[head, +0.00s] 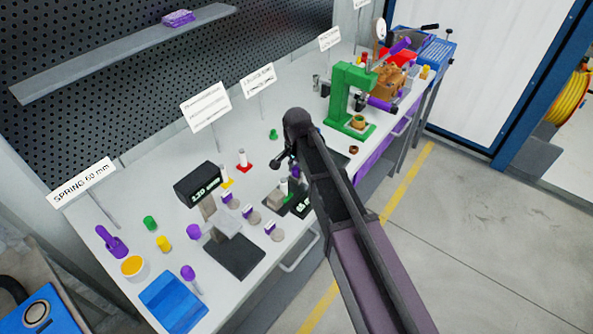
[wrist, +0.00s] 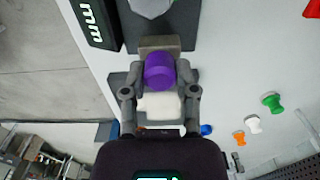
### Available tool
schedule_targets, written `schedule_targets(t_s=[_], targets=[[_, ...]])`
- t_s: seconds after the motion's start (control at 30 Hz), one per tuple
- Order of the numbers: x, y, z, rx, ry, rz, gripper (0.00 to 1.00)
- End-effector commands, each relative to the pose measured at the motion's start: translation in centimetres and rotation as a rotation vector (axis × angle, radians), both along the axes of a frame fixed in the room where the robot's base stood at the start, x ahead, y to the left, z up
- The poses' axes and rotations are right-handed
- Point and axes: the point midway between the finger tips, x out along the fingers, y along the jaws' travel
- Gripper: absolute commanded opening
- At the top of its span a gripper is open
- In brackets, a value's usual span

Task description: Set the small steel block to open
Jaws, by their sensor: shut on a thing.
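In the wrist view, my gripper (wrist: 160,84) has its two fingers on either side of a purple cylindrical knob (wrist: 160,70) and is shut on it. The small grey-brown steel block (wrist: 160,43) stands right beyond the knob, on a dark plate (wrist: 131,50). A white piece (wrist: 158,106) shows between the fingers on the near side. In the head view, a grey block (head: 275,198) sits on the bench below my gripper (head: 281,167), and my arm hides part of this spot. I cannot tell from the views how the block is set.
A black display (wrist: 92,20) stands close beside the dark plate. Another display (head: 198,183) and small purple-topped pieces (head: 227,197) lie to the left on the bench. A green press (head: 349,95) stands further right. Label signs (head: 206,106) line the back.

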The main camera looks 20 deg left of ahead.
Motion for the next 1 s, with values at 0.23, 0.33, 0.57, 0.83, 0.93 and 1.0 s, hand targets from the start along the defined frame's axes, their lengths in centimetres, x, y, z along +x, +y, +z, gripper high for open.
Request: schedule_targets(t_s=[0.23, 0.33, 0.57, 0.83, 0.93, 1.0], targets=[[0.1, 0.1, 0.0, -0.007, -0.007, 0.001, 0.72], [0.0, 0.2, 0.0, -0.006, -0.006, 0.002, 0.72], [-0.1, 0.2, 0.0, -0.006, -0.004, 0.003, 0.72], [-0.1, 0.2, 0.5, -0.005, -0.003, 0.003, 0.72], [-0.1, 0.2, 1.2, -0.005, -0.003, 0.003, 0.72], [-0.1, 0.2, 1.9, -0.005, -0.003, 0.003, 0.72]])
